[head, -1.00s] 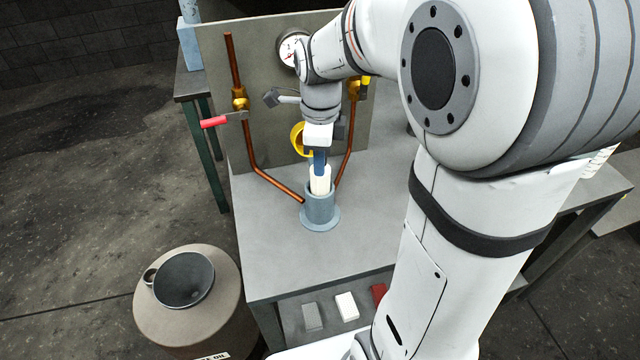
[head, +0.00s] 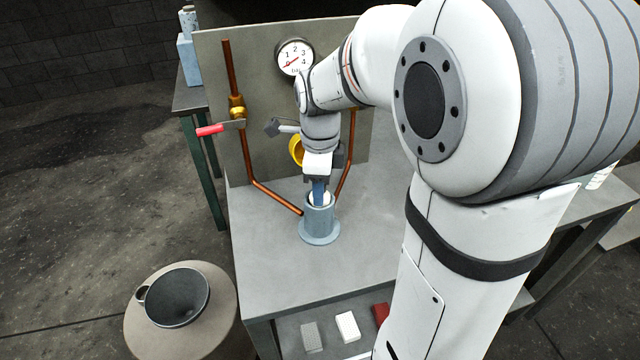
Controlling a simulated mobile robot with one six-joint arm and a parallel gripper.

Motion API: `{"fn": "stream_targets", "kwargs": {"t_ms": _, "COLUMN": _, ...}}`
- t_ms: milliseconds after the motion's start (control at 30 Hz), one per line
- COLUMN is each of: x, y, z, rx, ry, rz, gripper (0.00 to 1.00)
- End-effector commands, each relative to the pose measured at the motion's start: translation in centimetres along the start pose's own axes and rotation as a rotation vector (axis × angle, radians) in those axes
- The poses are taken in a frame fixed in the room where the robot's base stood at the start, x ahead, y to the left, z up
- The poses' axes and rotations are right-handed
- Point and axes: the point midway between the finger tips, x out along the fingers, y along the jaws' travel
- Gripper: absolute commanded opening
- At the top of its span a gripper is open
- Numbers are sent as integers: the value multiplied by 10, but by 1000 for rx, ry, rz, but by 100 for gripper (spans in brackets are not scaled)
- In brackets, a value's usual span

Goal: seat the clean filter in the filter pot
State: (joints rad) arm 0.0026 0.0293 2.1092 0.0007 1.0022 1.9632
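The filter pot (head: 319,224) is a grey-blue cylinder with a wide base flange, standing upright on the bench. The white filter (head: 313,199) is down inside the pot, with only a little of its top showing at the rim. My gripper (head: 319,192) points down at the pot mouth, its blue fingers in front of the filter's top. The fingers look closed around the filter, though their tips are partly hidden by the rim. I cannot tell whether the filter touches the pot's bottom.
Copper pipes (head: 247,150) with brass valves run down the back panel (head: 215,90) to the pot. A red-handled lever (head: 211,130) sticks out left. A pressure gauge (head: 294,57) is above. A drum with a funnel (head: 178,297) stands left of the bench. The bench top (head: 275,275) is clear in front.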

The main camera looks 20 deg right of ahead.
Motion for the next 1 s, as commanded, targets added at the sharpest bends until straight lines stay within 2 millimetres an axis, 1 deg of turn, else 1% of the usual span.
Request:
{"fn": "stream_targets", "kwargs": {"t_ms": 33, "x": 0, "y": 0, "z": 0, "rx": 0, "ry": 0, "rz": 0, "gripper": 42}}
{"fn": "stream_targets", "kwargs": {"t_ms": 67, "x": 0, "y": 0, "z": 0, "rx": 0, "ry": 0, "rz": 0, "gripper": 44}}
{"fn": "stream_targets", "kwargs": {"t_ms": 100, "x": 0, "y": 0, "z": 0, "rx": 0, "ry": 0, "rz": 0, "gripper": 45}}
{"fn": "stream_targets", "kwargs": {"t_ms": 300, "x": -1, "y": 0, "z": 0, "rx": -1, "ry": 0, "rz": 0, "gripper": 45}}
{"fn": "stream_targets", "kwargs": {"t_ms": 433, "x": -9, "y": 0, "z": 0, "rx": -1, "ry": -1, "rz": -2, "gripper": 45}}
{"fn": "stream_targets", "kwargs": {"t_ms": 567, "x": -32, "y": -1, "z": 1, "rx": -1, "ry": -2, "rz": -5, "gripper": 45}}
{"fn": "stream_targets", "kwargs": {"t_ms": 800, "x": -85, "y": 0, "z": 1, "rx": -2, "ry": -1, "rz": -3, "gripper": 45}}
{"fn": "stream_targets", "kwargs": {"t_ms": 900, "x": -102, "y": 0, "z": 1, "rx": -2, "ry": -1, "rz": -3, "gripper": 45}}
{"fn": "stream_targets", "kwargs": {"t_ms": 1000, "x": -114, "y": 0, "z": 1, "rx": -2, "ry": -1, "rz": -2, "gripper": 45}}
